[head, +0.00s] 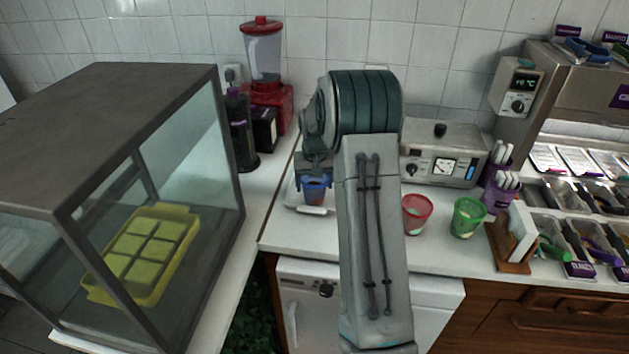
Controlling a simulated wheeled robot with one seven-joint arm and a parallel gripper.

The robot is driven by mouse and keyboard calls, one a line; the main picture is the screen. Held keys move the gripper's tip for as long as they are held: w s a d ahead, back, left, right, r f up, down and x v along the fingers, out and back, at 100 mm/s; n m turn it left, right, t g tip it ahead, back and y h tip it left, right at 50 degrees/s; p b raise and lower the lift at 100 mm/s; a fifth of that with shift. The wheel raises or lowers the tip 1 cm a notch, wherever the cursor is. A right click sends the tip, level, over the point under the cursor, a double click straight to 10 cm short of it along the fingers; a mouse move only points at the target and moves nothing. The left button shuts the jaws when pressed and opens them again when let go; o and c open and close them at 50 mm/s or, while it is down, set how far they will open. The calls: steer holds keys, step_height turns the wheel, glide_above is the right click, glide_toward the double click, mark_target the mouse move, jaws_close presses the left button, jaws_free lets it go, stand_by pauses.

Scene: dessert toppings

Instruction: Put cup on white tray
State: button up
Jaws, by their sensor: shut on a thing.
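A small blue cup (316,191) is upright between the fingers of my gripper (316,177), which is shut on it. The white tray (317,210) lies on the counter directly behind and below the cup in the head view; its front edge and left side show, and my arm hides its right part. The cup appears over the tray, but I cannot tell whether its base touches it.
A red cup (417,213) and a green cup (467,218) stand on the counter right of my arm. A red blender (266,75) and dark bottle (241,130) stand behind left. A glass case (130,180) fills the left. A grey machine (442,155) stands behind.

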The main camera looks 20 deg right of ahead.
steer(key=shift+f, duration=0.15)
steer(key=o, duration=1)
step_height(320, 180, up, 12)
steer(key=s, duration=0.1)
steer(key=s+a+r, duration=0.4)
steer(key=s+a, duration=0.2)
steer(key=s, duration=0.1)
steer(key=s+a+n, duration=0.1)
steer(key=s+a, duration=0.2)
steer(key=s, duration=0.5)
steer(key=s+a+f+n+t, duration=0.1)
steer(key=s+a, duration=0.2)
steer(key=s, duration=0.5)
steer(key=s+a+f+n+b, duration=0.1)
steer(key=s+a, duration=0.3)
steer(key=s, duration=0.4)
steer(key=shift+f+t, duration=0.25)
steer(key=shift+t, duration=0.05)
